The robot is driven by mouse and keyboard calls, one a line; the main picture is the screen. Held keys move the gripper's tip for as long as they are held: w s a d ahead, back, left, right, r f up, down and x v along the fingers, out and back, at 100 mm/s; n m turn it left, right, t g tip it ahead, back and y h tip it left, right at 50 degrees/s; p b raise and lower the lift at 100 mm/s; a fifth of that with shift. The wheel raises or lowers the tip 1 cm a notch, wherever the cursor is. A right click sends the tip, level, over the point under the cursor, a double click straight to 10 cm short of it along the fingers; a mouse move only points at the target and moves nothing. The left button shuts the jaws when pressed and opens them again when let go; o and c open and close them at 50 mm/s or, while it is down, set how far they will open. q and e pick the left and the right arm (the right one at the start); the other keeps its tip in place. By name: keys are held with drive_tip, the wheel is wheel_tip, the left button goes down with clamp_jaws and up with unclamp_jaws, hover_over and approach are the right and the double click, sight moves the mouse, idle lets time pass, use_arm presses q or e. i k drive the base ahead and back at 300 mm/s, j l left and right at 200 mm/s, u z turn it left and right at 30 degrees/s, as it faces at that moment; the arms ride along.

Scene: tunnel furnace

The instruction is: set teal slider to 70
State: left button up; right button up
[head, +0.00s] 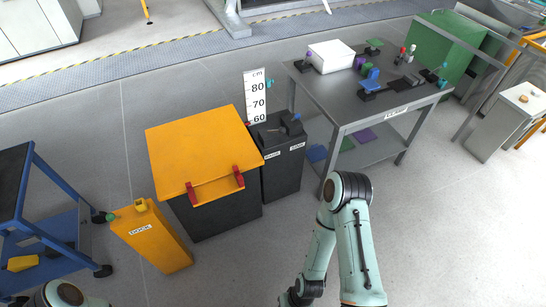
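A white upright scale board (255,100) marked cm, 80, 70 and 60 stands behind the dark cabinet, beside the orange-lidded box. A small teal slider (270,84) sits at the board's right edge, about level with the 80 mark. A small red piece (248,123) is at the board's lower left, near the 60 mark. My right arm is folded at the bottom centre, well in front of the board; its gripper is out of the picture. Only a bit of my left arm shows at the bottom left, and its gripper is also out of view.
A dark box with an orange lid (200,145) and a dark cabinet (284,175) stand before the board. A yellow DOCK post (153,238) and blue cart (60,235) are left. A grey table (335,92) with several items is right. Floor at lower right is clear.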

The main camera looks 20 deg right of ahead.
sight(267, 81)
drive_tip(key=l+u, duration=0.1)
drive_tip(key=l, duration=0.65)
drive_tip(key=l+u, duration=0.1)
drive_tip(key=l, duration=0.6)
drive_tip(key=l+u, duration=0.1)
drive_tip(key=l, duration=0.65)
drive_tip(key=k+l+u, duration=0.1)
drive_tip(key=l, duration=0.6)
drive_tip(key=k+l+u, duration=0.1)
drive_tip(key=l, duration=0.6)
drive_tip(key=i+j, duration=0.25)
drive_tip(key=j, duration=0.15)
